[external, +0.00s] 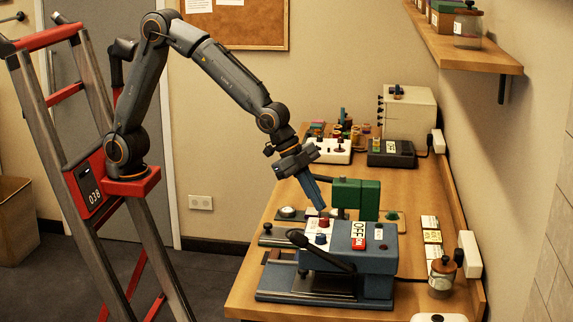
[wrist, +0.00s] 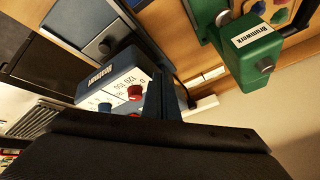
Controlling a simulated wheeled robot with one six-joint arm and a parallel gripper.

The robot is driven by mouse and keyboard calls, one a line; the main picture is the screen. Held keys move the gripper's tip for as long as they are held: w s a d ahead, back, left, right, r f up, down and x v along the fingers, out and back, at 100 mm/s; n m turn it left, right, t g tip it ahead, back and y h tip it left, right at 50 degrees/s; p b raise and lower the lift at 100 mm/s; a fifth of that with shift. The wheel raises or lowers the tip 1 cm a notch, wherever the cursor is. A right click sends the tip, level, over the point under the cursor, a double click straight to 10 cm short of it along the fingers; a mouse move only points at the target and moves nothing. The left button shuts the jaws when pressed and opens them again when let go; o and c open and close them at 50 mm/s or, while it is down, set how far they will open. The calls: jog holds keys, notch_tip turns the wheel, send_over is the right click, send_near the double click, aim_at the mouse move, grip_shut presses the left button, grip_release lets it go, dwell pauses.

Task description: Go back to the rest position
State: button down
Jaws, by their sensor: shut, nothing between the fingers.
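My gripper (external: 320,207) is shut and empty. It points down just above the back of the blue-grey machine (external: 345,243) on the wooden table, close to its red and blue knobs. I cannot tell whether the fingertips touch anything. In the wrist view, my closed fingers (wrist: 166,92) stick up past the dark gripper body, which hides much of the lower picture. The machine's white dial panel (wrist: 120,92) with a red knob (wrist: 135,92) shows beside them. My arm is stretched out from its red mount toward the table.
A green machine (external: 355,198) stands just behind the blue-grey one, near my gripper. A black lever (external: 318,250) juts from the blue-grey machine. Boxes and spools stand at the table's back. A shelf (external: 465,50) hangs upper right. Free air lies above the table's left edge.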

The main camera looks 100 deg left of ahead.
jog(key=s+a+f+n+g, duration=0.1)
jog(key=s+a+f+n, duration=0.2)
jog(key=s, duration=0.6)
jog(key=s+a+f+n+g+y, duration=0.1)
jog(key=s+a+f, duration=0.3)
jog(key=s+a, duration=0.4)
jog(key=s+a+f+n+g, duration=0.2)
jog(key=s+a+f+n, duration=0.1)
jog(key=s, duration=0.9)
jog(key=shift+s+a+f+n+g+y, duration=0.25)
jog(key=shift+a+n, duration=0.55)
jog(key=shift+a, duration=0.4)
jog(key=shift+w, duration=0.1)
notch_tip(320, 180, up, 11)
jog(key=t+p, duration=0.1)
jog(key=p, duration=0.8)
